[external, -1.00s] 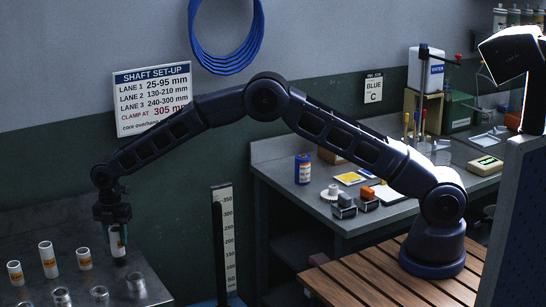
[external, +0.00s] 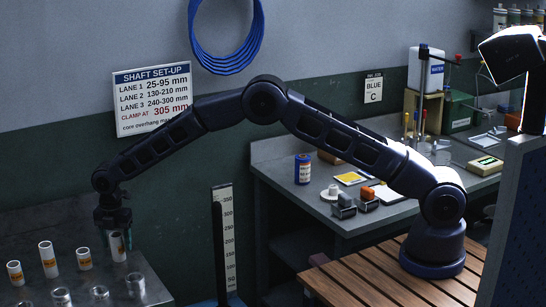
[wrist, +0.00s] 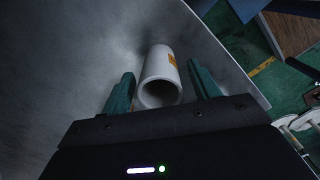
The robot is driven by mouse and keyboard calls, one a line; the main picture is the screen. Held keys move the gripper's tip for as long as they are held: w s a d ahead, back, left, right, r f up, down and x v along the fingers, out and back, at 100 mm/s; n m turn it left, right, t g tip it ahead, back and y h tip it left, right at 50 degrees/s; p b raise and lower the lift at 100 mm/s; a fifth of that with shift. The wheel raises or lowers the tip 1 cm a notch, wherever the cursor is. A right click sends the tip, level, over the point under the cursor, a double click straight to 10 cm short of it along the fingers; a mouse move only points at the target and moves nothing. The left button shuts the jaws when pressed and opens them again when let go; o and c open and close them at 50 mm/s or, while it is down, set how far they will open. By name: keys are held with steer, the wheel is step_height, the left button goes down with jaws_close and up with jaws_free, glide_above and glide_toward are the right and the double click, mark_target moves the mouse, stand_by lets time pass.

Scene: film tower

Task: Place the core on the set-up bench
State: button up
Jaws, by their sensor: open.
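The core (external: 117,247) is a white tube with an orange label, and it stands upright on the grey metal set-up bench (external: 165,295) at the lower left. My gripper (external: 113,222) is just above it, pointing down, and partly hides its top. In the wrist view the core (wrist: 160,76) lies between the two green fingers of my open gripper (wrist: 160,92), with a gap on each side. Its open end faces the camera.
Several other white labelled tubes, such as the tall one (external: 48,259), stand left of the core. A height scale (external: 226,235) rises right of the bench.

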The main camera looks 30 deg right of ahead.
step_height(320, 180, up, 12)
stand_by(0.5)
